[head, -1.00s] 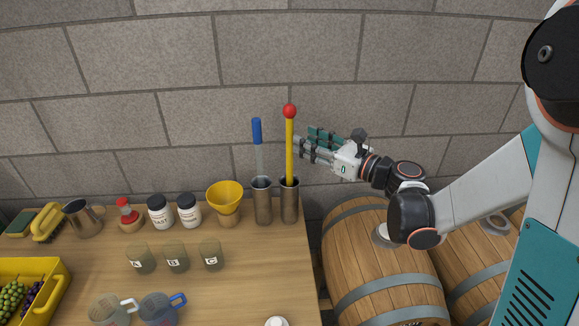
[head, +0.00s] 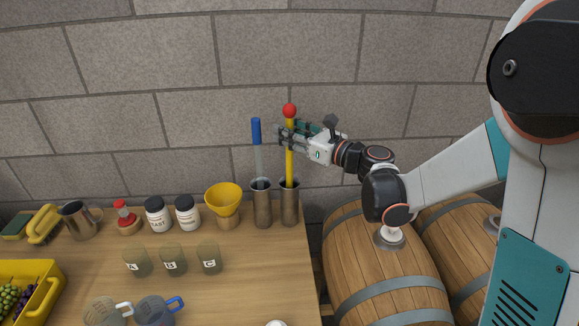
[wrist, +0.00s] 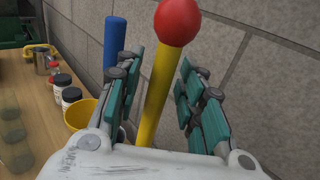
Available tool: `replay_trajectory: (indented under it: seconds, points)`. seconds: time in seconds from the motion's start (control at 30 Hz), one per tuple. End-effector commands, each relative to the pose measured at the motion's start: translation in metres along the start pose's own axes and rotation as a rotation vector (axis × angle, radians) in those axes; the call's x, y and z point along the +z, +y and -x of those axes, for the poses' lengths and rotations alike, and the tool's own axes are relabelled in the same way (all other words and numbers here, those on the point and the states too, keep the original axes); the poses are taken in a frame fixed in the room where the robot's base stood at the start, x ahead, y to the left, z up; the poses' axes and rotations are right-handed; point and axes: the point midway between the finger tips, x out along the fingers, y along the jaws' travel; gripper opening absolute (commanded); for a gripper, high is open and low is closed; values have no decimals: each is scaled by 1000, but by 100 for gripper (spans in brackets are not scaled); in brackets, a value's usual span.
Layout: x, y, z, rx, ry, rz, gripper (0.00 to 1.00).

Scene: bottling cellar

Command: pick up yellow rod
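The yellow rod (head: 289,145) with a red ball (head: 290,110) on top stands upright in the right one of two metal cylinders (head: 290,208) at the table's back right corner. My gripper (head: 284,137) is at the upper part of the rod, below the ball. In the wrist view the rod (wrist: 158,92) stands between the two teal-padded fingers of my gripper (wrist: 163,88). The fingers are apart, with visible gaps beside the rod, so the gripper is open. The rod's lower end is hidden inside the cylinder.
A blue-handled rod (head: 257,133) stands in the left cylinder (head: 262,207), close beside my fingers. A yellow funnel (head: 223,199), white jars (head: 187,212) and lettered cups (head: 173,261) are further left. The stone wall is close behind; barrels (head: 375,262) stand right of the table.

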Motion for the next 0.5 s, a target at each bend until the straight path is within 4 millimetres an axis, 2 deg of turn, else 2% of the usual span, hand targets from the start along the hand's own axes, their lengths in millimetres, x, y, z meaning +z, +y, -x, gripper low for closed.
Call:
replay_trajectory:
  seconds: [0.03, 0.1, 0.13, 0.5]
  points:
    - [0, 0, 0, 0, 0, 0, 17]
    - [0, 0, 0, 0, 0, 0, 2]
    - [0, 0, 0, 0, 0, 0, 0]
    - [1, 0, 0, 0, 0, 0, 0]
